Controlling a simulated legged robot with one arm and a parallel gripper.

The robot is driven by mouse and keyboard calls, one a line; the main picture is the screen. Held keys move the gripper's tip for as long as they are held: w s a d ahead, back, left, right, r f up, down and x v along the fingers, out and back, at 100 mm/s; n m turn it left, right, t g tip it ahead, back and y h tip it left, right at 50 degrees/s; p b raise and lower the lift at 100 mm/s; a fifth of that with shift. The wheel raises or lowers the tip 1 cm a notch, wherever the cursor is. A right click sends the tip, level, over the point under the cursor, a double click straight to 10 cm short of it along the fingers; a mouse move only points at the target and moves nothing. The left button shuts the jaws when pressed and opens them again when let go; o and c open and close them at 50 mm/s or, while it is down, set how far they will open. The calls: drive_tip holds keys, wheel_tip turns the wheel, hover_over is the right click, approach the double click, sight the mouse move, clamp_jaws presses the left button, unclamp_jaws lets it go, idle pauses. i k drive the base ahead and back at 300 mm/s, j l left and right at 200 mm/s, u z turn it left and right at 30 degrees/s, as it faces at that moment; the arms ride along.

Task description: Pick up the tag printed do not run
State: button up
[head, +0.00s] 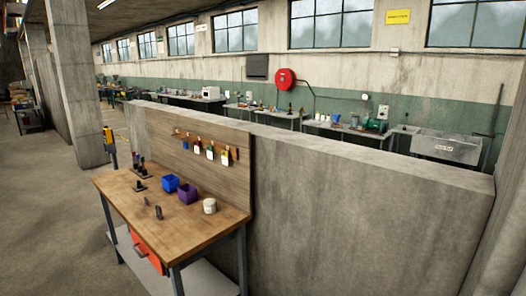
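Several small tags hang in a row on hooks along a wooden back panel (165,130) above a workbench (195,225). They include a white tag (197,149), another pale tag (210,153) and a yellowish-white tag (224,157). The printing on them is too small to read, so I cannot tell which one says do not run. My gripper is not clearly in view.
On the bench are a blue bin (170,183), a purple bin (187,194), a white cup (210,206) and small dark items (158,212). A concrete partition (365,220) stands behind it. Open floor (45,220) lies to the left.

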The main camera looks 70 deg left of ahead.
sight(196, 146)
drive_tip(key=u, duration=3)
drive_tip(key=i+j+z, duration=0.3)
drive_tip(key=i+j, duration=3.05)
drive_tip(key=i+l, duration=0.05)
